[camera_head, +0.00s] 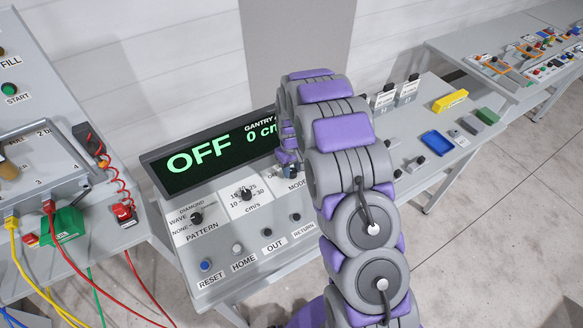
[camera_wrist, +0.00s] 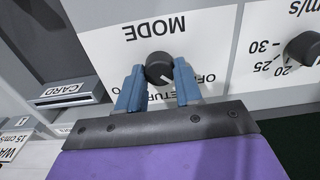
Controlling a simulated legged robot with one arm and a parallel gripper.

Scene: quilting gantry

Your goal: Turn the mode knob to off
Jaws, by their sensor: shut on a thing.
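The black mode knob (camera_wrist: 159,67) is in the middle of the wrist view, below the upside-down MODE label. My gripper (camera_wrist: 159,72) has its blue fingers on either side of the knob, closed on it. A white mark on the knob's lower side slants toward the lower right, near partly hidden lettering that begins like OFF. In the head view my gripper (camera_head: 288,162) reaches down at the panel's right part, and my arm hides the knob. The display (camera_head: 205,155) reads OFF in large green letters, with 0 cm beside it.
Left of MODE are the speed knob (camera_head: 246,195) and the pattern knob (camera_head: 196,218). The reset button (camera_head: 205,265) and other buttons line the front. A red-buttoned box (camera_head: 124,212) with a coiled cord is at left. A card slot (camera_wrist: 68,92) is near the knob.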

